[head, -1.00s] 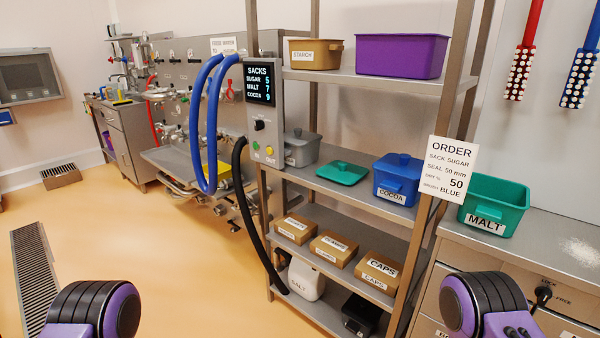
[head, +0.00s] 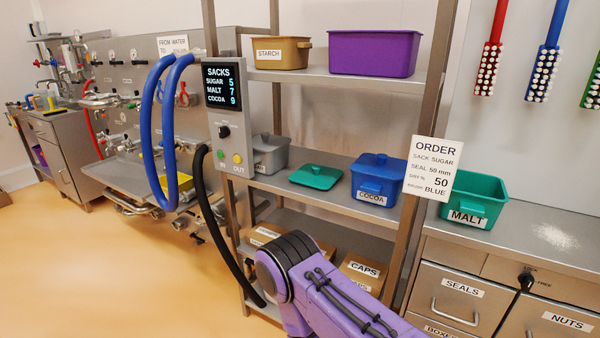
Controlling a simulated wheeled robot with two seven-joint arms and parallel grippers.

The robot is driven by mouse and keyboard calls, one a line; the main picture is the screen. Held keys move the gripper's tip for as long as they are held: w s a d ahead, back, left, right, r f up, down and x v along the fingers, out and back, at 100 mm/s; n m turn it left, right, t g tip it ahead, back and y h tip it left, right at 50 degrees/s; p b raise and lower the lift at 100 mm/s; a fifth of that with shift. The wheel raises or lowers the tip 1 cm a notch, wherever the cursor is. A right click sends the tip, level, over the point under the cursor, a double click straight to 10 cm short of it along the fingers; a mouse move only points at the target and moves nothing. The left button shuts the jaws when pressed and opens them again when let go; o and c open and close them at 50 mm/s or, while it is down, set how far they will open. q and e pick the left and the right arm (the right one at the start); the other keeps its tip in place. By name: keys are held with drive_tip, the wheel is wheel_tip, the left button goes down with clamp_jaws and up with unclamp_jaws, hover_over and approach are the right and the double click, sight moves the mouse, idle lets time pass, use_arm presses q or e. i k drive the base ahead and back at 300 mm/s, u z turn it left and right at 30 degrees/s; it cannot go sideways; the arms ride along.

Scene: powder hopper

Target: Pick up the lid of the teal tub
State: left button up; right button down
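The teal lid (head: 315,177) lies flat on the middle shelf, between a grey tub and the blue COCOA tub (head: 377,180). It has a small raised handle on top. The teal tub (head: 470,198), labelled MALT, stands open on the steel counter to the right, apart from its lid. A purple arm link of mine reaches up from the bottom, in front of the lower shelf and below the lid. Neither of my grippers is in view.
The shelf rack (head: 430,95) has upright posts at its front. The ORDER sign (head: 436,168) hangs at the right post. The grey tub (head: 270,154) is partly behind the SACKS panel (head: 222,88). Boxes (head: 362,270) sit on the lower shelf. A black hose (head: 205,190) hangs left.

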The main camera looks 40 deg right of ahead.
sight(318, 176)
drive_tip(key=i, duration=0.1)
drive_tip(key=z, duration=1.5)
